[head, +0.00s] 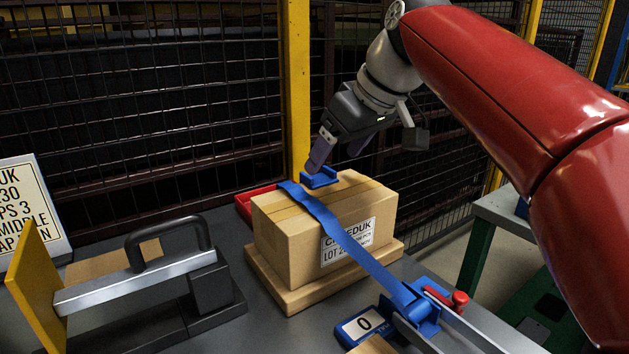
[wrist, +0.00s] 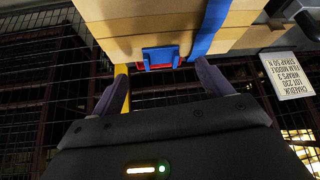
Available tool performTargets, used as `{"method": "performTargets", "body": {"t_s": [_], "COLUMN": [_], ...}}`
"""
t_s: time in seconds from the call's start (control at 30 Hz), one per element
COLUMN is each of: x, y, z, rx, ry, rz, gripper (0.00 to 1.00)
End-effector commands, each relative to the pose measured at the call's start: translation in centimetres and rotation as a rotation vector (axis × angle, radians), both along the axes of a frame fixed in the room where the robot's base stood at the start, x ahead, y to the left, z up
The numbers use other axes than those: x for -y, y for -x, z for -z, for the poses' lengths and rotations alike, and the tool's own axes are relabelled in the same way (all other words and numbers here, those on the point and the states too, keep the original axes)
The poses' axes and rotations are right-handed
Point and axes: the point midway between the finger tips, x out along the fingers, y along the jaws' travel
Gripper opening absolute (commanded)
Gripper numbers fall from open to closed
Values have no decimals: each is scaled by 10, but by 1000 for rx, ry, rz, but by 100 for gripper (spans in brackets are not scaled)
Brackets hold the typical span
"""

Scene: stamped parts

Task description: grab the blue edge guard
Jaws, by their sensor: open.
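The blue edge guard (head: 321,179) sits at the far top edge of the cardboard box (head: 290,246), beside the blue strap (head: 355,250). In the wrist view the guard (wrist: 161,57) shows near the middle, at the box's edge, with some red by it. My gripper (head: 333,162) is just above and behind the guard in the head view. In the wrist view its two fingers (wrist: 160,75) are spread apart, one to each side of the guard, with nothing held between them. I cannot tell whether either finger touches the guard.
The box stands on a wooden pallet (head: 290,298) on the grey table. A red tray (head: 243,204) lies behind it. A strap tensioner (head: 424,313) and a counter showing 0 (head: 362,326) are front right. A handled tool (head: 165,270) is at left. A mesh fence stands behind.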

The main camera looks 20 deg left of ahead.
Motion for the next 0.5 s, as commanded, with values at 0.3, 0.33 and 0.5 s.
{"method": "performTargets", "body": {"t_s": [0.3,0.33,0.5], "x": [-25,-25,-25], "y": [-13,-13,-13], "z": [31,32,32], "rx": [0,0,0], "ry": [0,0,0], "rz": [1,1,1], "gripper": [78,78,78]}}
